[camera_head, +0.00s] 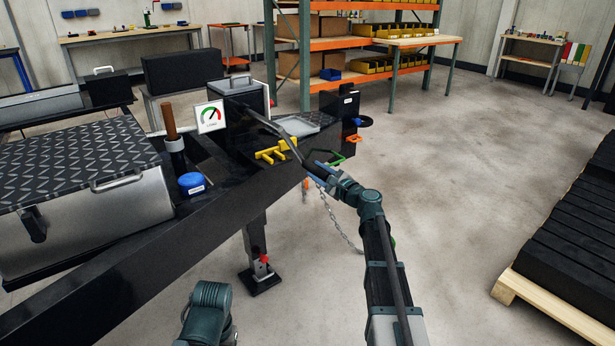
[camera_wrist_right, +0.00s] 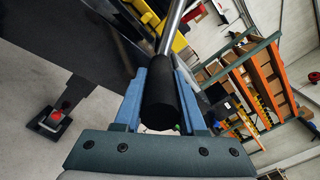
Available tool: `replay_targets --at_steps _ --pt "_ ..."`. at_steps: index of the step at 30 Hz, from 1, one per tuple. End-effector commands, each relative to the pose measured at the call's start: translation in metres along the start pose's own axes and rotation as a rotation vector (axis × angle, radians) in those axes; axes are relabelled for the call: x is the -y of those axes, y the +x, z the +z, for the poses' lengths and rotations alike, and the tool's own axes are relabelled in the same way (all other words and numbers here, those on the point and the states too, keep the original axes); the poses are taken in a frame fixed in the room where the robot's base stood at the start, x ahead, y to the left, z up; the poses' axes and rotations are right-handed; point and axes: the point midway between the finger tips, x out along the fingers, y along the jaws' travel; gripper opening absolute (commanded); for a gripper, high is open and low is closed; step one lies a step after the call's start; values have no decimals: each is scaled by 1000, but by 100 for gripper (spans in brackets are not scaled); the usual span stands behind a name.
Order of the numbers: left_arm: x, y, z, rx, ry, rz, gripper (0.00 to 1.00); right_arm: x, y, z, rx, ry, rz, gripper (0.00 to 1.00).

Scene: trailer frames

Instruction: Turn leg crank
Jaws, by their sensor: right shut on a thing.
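The crank (camera_head: 277,129) is a silver rod running from the trailer's front deck toward me, with a black grip at its near end. My right gripper (camera_head: 318,174) is shut around that grip. In the right wrist view the black grip (camera_wrist_right: 161,104) lies between the two blue fingers, and the silver rod (camera_wrist_right: 173,25) runs up from it. The trailer leg (camera_head: 255,240) stands below the frame, with a red knob and a black foot plate (camera_head: 262,281) at the floor. My left arm's link shows at the bottom, but its gripper is out of view.
The black trailer frame (camera_head: 130,272) runs diagonally, carrying a tread-plate toolbox (camera_head: 120,205), a gauge sign (camera_head: 210,117), a blue cap (camera_head: 192,184) and yellow chocks (camera_head: 272,154). A chain (camera_head: 336,222) hangs near my right arm. A pallet (camera_head: 565,317) stands right; floor between is clear.

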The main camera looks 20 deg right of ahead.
Motion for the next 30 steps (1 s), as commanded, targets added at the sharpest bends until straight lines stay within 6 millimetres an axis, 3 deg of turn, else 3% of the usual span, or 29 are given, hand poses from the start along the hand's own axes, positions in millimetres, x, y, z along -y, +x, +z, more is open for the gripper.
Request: replay_targets --at_steps 1,14,30 --pt "1 -9 0 0 0 1 62 13 2 1 0 -41 -2 0" --pt "4 -57 3 1 -3 9 62 79 1 6 1 -449 -2 0" --pt "11 -128 8 0 -2 10 62 144 0 44 2 -935 -2 0"
